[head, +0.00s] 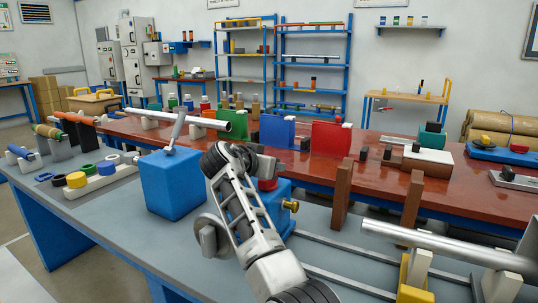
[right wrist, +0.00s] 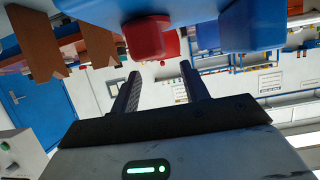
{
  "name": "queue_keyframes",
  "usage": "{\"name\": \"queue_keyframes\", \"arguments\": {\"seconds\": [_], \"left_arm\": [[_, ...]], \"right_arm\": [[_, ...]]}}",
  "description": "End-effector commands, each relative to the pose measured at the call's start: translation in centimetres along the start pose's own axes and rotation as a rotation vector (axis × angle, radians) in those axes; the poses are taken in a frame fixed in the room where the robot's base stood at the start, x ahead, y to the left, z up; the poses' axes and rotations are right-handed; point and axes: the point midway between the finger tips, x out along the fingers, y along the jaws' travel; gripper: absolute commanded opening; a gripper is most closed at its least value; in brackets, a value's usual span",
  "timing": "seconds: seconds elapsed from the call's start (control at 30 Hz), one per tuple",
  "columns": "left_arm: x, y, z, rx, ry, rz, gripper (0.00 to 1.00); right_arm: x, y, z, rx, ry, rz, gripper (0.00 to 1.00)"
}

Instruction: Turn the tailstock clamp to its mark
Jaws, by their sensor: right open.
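A blue block (head: 280,193), partly hidden behind my right arm, carries a red knob (head: 267,184) on top and a brass screw (head: 290,206) on its side. In the right wrist view the red knob (right wrist: 145,38) shows just beyond my fingertips, beside blue parts (right wrist: 252,25). My right gripper (head: 268,166) is above the knob. Its two fingers (right wrist: 160,72) are apart with nothing between them. I cannot tell whether they touch the knob. A larger blue box (head: 172,188) with a grey lever (head: 175,130) stands to the left. I cannot make out a mark. My left gripper is out of view.
Steel rails (head: 345,262) run right from the blue block. A metal bar (head: 440,245) lies at the right on a yellow and white support. Brown posts (head: 342,195) stand close on the right. A holder with coloured rings (head: 100,178) is at the left. A red-topped table (head: 380,178) stands behind.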

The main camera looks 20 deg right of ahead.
Motion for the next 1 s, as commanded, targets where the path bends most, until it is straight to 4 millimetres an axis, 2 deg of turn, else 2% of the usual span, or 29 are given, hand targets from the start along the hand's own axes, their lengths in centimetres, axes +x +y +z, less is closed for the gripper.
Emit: {"name": "queue_keyframes", "arguments": {"seconds": [0.3, 0.6, 0.8, 1.0], "left_arm": [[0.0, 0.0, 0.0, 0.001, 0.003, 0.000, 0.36], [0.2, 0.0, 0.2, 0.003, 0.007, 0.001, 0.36], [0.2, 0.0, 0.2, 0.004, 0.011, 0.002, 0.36], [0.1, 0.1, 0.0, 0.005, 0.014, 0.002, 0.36]], "right_arm": [[-6.4, 2.5, -4.1, 0.007, 0.002, -0.004, 0.45], [-12.3, 5.7, -4.5, 0.004, 0.000, -0.003, 0.45], [-14.5, 6.9, -4.7, 0.001, 0.000, 0.000, 0.45], [-15.1, 7.2, -4.8, 0.000, 0.000, 0.000, 0.45]]}}
